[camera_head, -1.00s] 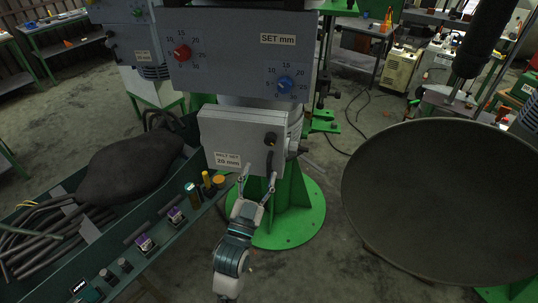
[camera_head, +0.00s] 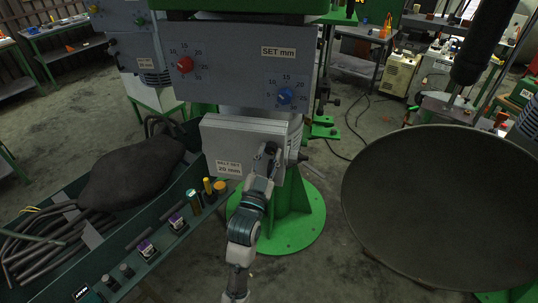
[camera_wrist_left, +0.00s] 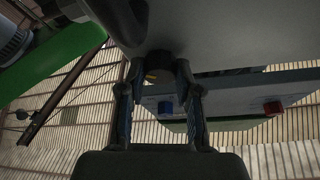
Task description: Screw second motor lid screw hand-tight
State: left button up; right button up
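The grey motor lid box (camera_head: 225,140), with a "20 mm" label, is at the centre of the head view. A dark screw knob (camera_head: 270,148) sits at the right of its front face. My left gripper (camera_head: 267,158) is right at this knob, coming from below. In the left wrist view the fingers of the gripper (camera_wrist_left: 159,75) stand apart on both sides of the dark round knob (camera_wrist_left: 158,66). Narrow gaps seem to show between the fingers and the knob, and firm contact cannot be made out. My right gripper is in neither view.
A panel with a red dial (camera_head: 185,64) and a blue dial (camera_head: 285,96) is above the lid. A green base (camera_head: 300,225) stands below. A long bin (camera_head: 150,200) with dark rods is at left, a large dark bowl (camera_head: 440,210) at right.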

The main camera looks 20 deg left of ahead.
pick_arm(q)
grip_shut()
jog(key=shift+r+m+h+p, duration=0.15)
jog(key=shift+m+h+p, duration=0.45)
jog(key=shift+m+p, duration=0.45)
jog(key=m+h+p, duration=0.1)
jog(key=m+p, duration=0.1)
jog(key=m+g+p, duration=0.1)
jog(key=m, duration=0.1)
jog(key=shift+a+r+m+h+p, duration=0.15)
jog(key=shift+m+h+p, duration=0.1)
jog(key=shift+h+p, duration=0.15)
jog(key=m+g+h+p, duration=0.1)
jog(key=m, duration=0.2)
jog(key=shift+a, duration=0.1)
jog(key=m+g, duration=0.1)
jog(key=m, duration=0.3)
jog(key=shift+g+h, duration=0.4)
jog(key=m+g, duration=0.1)
jog(key=m, duration=0.2)
jog(key=shift+a+m, duration=0.1)
jog(key=shift+m, duration=0.3)
jog(key=m+g+y, duration=0.1)
jog(key=m, duration=0.2)
jog(key=shift+s+m+g+y, duration=0.1)
jog(key=shift+m+g+y, duration=0.55)
jog(key=shift+m, duration=0.75)
